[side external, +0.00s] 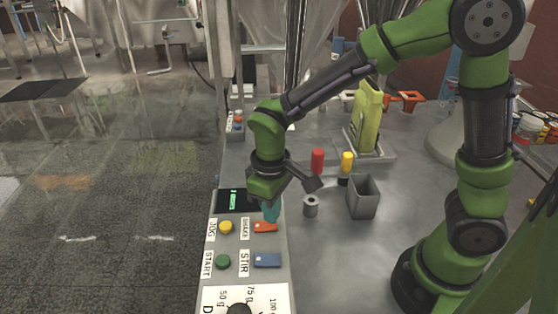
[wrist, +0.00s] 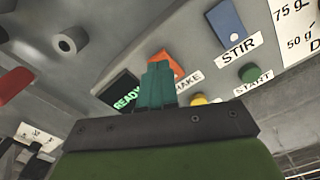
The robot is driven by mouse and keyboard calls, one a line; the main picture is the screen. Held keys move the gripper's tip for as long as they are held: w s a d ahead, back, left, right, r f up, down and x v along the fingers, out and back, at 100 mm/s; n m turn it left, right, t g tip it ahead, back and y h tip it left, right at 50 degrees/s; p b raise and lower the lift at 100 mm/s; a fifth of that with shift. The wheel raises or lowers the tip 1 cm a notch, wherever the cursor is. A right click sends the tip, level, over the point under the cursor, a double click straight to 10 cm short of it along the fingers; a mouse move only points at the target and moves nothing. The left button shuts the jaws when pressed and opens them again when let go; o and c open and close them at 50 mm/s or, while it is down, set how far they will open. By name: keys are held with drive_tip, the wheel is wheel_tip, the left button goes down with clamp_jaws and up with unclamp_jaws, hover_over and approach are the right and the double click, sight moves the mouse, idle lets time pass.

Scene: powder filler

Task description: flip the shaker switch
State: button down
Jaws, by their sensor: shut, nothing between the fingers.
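The shaker switch (side external: 265,227) is an orange-red rocker beside the SHAKE label (side external: 247,229) on the grey control panel. My gripper (side external: 271,218) is shut and empty, with its teal fingertips pointing down right at the switch's far edge. In the wrist view, my shut fingers (wrist: 158,68) cover part of the orange switch (wrist: 163,55). Only its upper part shows beyond the tips, and I cannot tell whether they touch it. The label beside it is partly hidden there.
A blue STIR switch (side external: 267,260), a yellow JOG button (side external: 226,227) and a green START button (side external: 223,262) are close by. A display (side external: 237,201) reads READY. Right of the panel stand a small grey cylinder (side external: 310,206) and a grey square container (side external: 363,198).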

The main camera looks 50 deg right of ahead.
drive_tip(key=shift+f, duration=0.75)
drive_tip(key=shift+r, duration=3.55)
drive_tip(key=shift+s+f, duration=0.2)
drive_tip(key=shift+f, duration=0.1)
drive_tip(key=s+d+r+m+t+y, duration=0.2)
drive_tip(key=s+d+r+m+t, duration=0.5)
drive_tip(key=s+d+r, duration=0.1)
drive_tip(key=shift+s+d+r, duration=0.2)
drive_tip(key=shift+d+r, duration=0.55)
drive_tip(key=shift+d, duration=0.15)
